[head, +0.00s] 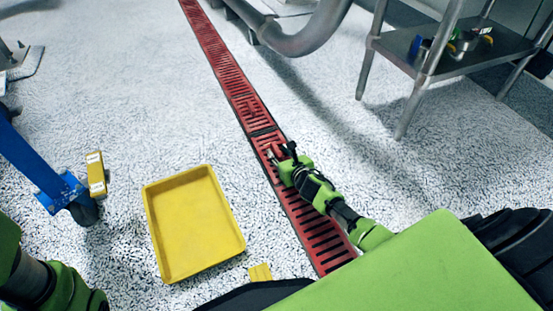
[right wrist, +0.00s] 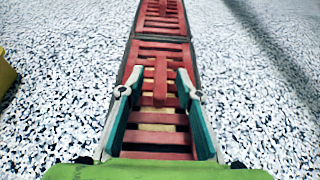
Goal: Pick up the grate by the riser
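The red slotted grate (head: 318,236) lies in a long floor channel and also shows in the right wrist view (right wrist: 158,137). Its riser (right wrist: 160,80) is a red upright bar between the fingertips of my right gripper (right wrist: 157,90). The right gripper is open, with a finger on each side of the riser. I see gaps at the sides, so the fingers do not appear closed on it. In the head view my right gripper (head: 279,152) is low over the grate and hides much of the riser. My left arm shows at the lower left, but its gripper is out of view.
A yellow tray (head: 152,222) sits on the speckled floor left of the grate. A small yellow piece (head: 260,272) lies near it. A yellow box (head: 95,174) and a blue stand (head: 40,165) are at the left. A metal shelf table (head: 455,60) stands at upper right.

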